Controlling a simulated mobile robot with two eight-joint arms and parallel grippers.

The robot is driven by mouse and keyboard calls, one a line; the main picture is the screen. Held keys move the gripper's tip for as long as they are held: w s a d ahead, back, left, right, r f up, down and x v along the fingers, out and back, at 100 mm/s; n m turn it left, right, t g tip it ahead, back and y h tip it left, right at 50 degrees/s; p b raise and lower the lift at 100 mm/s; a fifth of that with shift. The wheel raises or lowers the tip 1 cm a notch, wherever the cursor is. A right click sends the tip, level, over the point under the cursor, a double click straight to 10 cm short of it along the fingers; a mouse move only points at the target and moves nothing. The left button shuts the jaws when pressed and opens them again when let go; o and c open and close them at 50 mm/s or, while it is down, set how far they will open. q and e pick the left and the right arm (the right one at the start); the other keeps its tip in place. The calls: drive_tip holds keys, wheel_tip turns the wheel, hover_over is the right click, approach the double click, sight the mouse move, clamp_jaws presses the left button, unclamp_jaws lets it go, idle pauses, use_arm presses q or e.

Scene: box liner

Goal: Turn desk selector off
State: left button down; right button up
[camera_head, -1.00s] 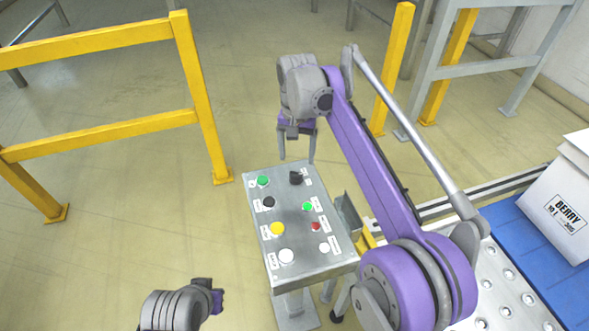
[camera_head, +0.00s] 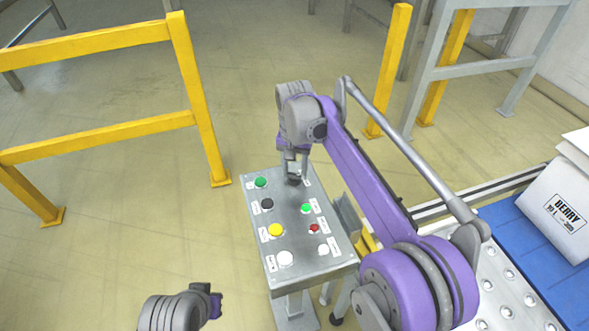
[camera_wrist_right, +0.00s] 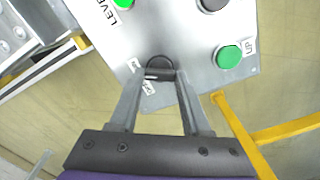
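The grey control panel (camera_head: 297,222) stands upright on its stand. Its black selector knob (camera_head: 293,180) is at the far end and also shows in the right wrist view (camera_wrist_right: 159,66), with a pale mark on its near edge. My right gripper (camera_head: 294,172) is over the knob, pointing down. In the right wrist view my right gripper's fingers (camera_wrist_right: 164,76) are apart, with their tips at either side of the knob; firm contact is not clear. My left gripper (camera_head: 216,304) is low in the head view, beside the panel's near left, its fingers not clear.
Several buttons share the panel: green (camera_head: 261,183), black (camera_head: 267,204), yellow (camera_head: 275,230), red (camera_head: 314,228) and white ones. A yellow railing (camera_head: 200,110) stands to the left. A roller conveyor (camera_head: 500,285) and a white box (camera_head: 556,212) are at the right.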

clamp_jaws()
drive_tip(key=shift+n, duration=0.4)
drive_tip(key=shift+r+n+p, duration=0.1)
drive_tip(key=shift+n+p, duration=0.45)
drive_tip(key=shift+n, duration=0.45)
drive_tip(key=n, duration=0.2)
drive_tip(key=shift+n+p, duration=0.4)
drive_tip(key=n, duration=0.3)
drive_tip(key=shift+p, duration=0.35)
drive_tip(key=shift+n, duration=1.6)
